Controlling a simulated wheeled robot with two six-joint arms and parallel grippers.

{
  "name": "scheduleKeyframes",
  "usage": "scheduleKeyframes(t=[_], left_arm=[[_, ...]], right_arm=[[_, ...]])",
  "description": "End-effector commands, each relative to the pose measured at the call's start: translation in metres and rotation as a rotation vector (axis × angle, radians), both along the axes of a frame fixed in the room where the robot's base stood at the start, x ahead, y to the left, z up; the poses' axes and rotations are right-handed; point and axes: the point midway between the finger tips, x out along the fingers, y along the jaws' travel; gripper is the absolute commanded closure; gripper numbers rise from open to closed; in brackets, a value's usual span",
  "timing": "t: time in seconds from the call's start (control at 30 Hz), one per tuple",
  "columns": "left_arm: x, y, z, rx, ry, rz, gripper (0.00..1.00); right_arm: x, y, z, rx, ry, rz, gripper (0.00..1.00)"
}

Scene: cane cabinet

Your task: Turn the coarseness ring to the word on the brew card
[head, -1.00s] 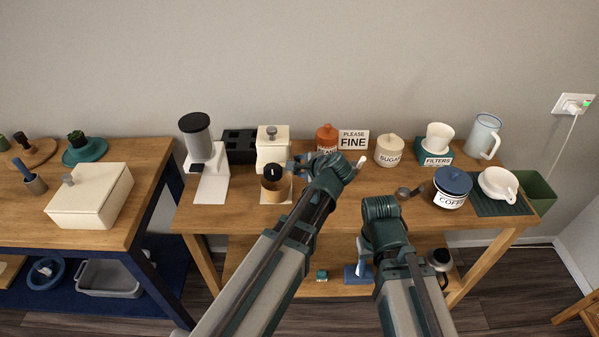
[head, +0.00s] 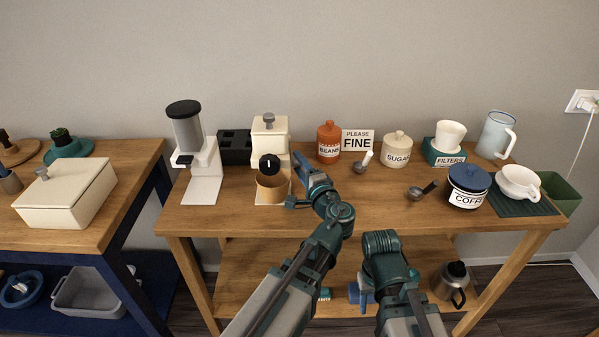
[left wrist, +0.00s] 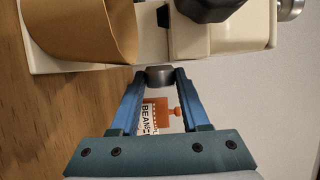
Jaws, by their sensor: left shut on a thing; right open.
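The cream grinder (head: 270,142) stands on the table with a black dial (head: 269,163) that has a white mark on its front. A brown cup (head: 272,186) sits below the dial. The brew card (head: 357,141) behind reads "PLEASE FINE". My left gripper (head: 297,180) is at the grinder's right side. In the left wrist view its fingertips (left wrist: 161,76) are closed on a small dark grey knob (left wrist: 160,74) beside the grinder body. Whether this knob belongs to the coarseness ring cannot be told; no ring words are legible. My right gripper (head: 361,294) is open and empty, low before the table.
A white machine with a grey hopper (head: 187,130) and a black box (head: 235,147) stand left. An orange beans jar (head: 329,142), a scoop (head: 363,163), a sugar jar (head: 397,150) and a coffee jar (head: 468,186) stand right. The front middle of the table is clear.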

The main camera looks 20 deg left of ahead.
Motion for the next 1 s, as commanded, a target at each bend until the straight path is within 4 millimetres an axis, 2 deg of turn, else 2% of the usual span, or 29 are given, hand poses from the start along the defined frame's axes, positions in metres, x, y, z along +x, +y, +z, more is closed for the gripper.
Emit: scheduleKeyframes(t=[0.13, 0.57, 0.6, 0.7, 0.73, 0.77, 1.0], left_arm=[[-0.0014, 0.0003, -0.0033, -0.002, -0.020, 0.002, 1.00], [-0.0014, 0.0004, -0.0019, 0.001, -0.026, 0.002, 1.00], [-0.0014, 0.0006, -0.0019, 0.000, -0.026, 0.002, 0.49], [-0.0012, 0.0005, -0.0016, 0.003, -0.026, 0.002, 0.31], [-0.0011, 0.0004, -0.0015, 0.003, -0.026, 0.002, 0.26], [-0.0010, 0.0004, -0.0014, 0.003, -0.026, 0.002, 0.24], [-0.0005, 0.0003, -0.0008, 0.006, -0.026, 0.001, 0.24]], right_arm=[[0.0000, 0.0000, -0.0063, 0.000, 0.000, 0.000, 0.50], [0.0000, 0.0000, -0.0064, 0.000, 0.000, 0.000, 0.50], [0.0000, 0.0000, -0.0064, 0.000, 0.000, 0.000, 0.50], [0.0000, 0.0000, -0.0063, 0.000, 0.000, 0.000, 0.50], [0.0000, 0.0000, -0.0063, 0.000, 0.000, 0.000, 0.50], [0.0000, 0.0000, -0.0062, 0.000, 0.000, 0.000, 0.50], [0.0000, 0.0000, -0.0060, 0.000, 0.000, 0.000, 0.50]])
